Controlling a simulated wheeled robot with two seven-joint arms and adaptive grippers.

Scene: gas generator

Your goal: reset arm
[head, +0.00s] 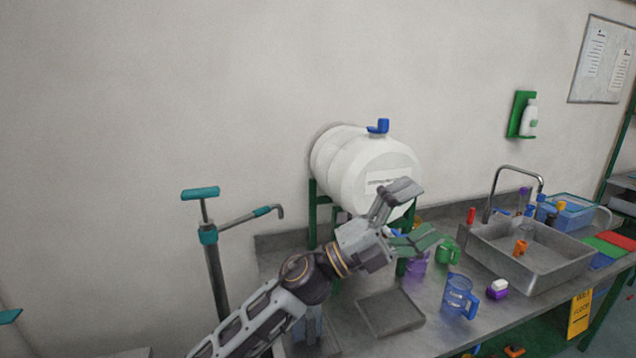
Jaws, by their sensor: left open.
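My left arm comes in from the bottom left. Its gripper (416,212) is open, with its fingers spread in front of the white barrel (380,172) and above the metal bench. Nothing shows between the fingers. The gripper hides part of the barrel's lower front and its green stand (312,212). My right gripper does not show in the head view.
The bench (420,338) holds a dark tray (390,312), a blue jug (459,296), purple (416,264) and green (448,252) cups and a sink (530,262). A grey-teal hand pump (209,240) stands left of the bench. Open air lies above the bench.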

